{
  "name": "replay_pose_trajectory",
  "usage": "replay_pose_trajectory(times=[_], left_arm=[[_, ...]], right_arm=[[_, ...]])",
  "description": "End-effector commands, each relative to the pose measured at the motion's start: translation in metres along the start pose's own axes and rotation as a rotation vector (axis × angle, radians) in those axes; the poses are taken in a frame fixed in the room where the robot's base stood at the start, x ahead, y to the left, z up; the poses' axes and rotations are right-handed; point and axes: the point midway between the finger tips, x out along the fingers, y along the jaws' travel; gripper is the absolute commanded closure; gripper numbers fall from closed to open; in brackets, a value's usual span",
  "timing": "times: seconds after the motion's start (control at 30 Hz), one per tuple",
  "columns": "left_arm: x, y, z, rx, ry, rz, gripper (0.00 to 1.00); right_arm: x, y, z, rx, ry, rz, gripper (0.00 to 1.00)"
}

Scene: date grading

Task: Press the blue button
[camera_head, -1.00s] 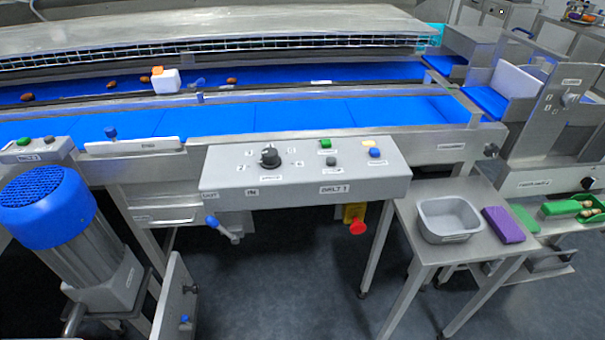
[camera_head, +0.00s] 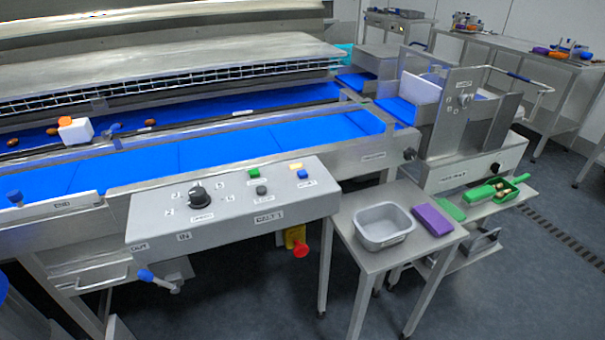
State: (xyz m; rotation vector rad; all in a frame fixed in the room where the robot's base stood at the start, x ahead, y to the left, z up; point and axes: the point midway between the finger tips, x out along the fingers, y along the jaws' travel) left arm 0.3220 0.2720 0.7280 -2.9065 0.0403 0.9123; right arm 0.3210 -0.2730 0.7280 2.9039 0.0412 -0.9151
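The blue button (camera_head: 302,174) is small and sits at the right end of the sloping grey control panel (camera_head: 232,228) in front of the belt. Neither of my grippers shows in the head view, and nothing touches the blue button.
A red knob (camera_head: 301,251) on a yellow mount hangs below the panel. A side table (camera_head: 352,258) with a grey bin (camera_head: 384,228) and purple cloth (camera_head: 433,220) stands right of it. A blue-tipped lever (camera_head: 148,276) sticks out below left. Open floor lies at the lower right.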

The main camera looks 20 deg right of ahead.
Motion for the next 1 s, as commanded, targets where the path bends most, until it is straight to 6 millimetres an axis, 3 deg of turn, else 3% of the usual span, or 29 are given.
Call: replay_pose_trajectory(times=[0.07,0.5,1.0], left_arm=[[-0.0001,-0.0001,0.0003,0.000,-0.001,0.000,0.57],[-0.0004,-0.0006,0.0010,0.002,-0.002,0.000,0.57],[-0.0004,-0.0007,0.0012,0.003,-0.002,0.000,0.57]], right_arm=[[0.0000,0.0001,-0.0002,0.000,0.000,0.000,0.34],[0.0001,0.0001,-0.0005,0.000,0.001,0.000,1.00],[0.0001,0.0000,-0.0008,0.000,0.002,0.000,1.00]])
